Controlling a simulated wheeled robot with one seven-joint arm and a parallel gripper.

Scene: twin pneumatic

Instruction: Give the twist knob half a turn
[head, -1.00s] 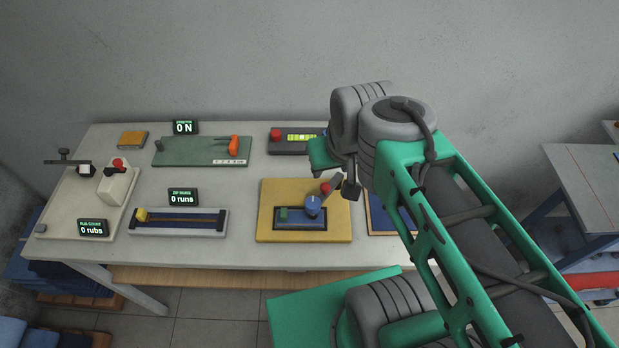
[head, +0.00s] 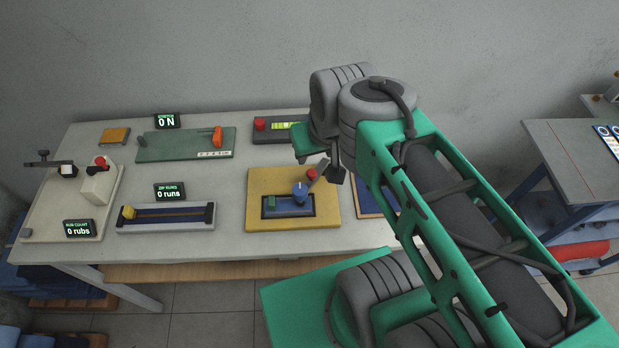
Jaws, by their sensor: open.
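The twist knob looks to be the round blue knob (head: 300,190) with a white pointer mark, on the blue panel of a yellow board (head: 256,217) at the front middle of the table. Its mark points roughly toward the back. My gripper (head: 329,171) is open, just right of and behind the knob in the picture, beside a red-topped part (head: 311,174). It appears apart from the knob; its height above the board is hard to tell. My green arm hides the board's right surroundings and part of the gripper.
A green block (head: 271,202) sits left of the knob on the same panel. A zip track (head: 166,217) lies further left, a green board with an orange handle (head: 217,136) behind. A blue-panelled board (head: 370,201) is partly hidden at right. Bare table lies between them.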

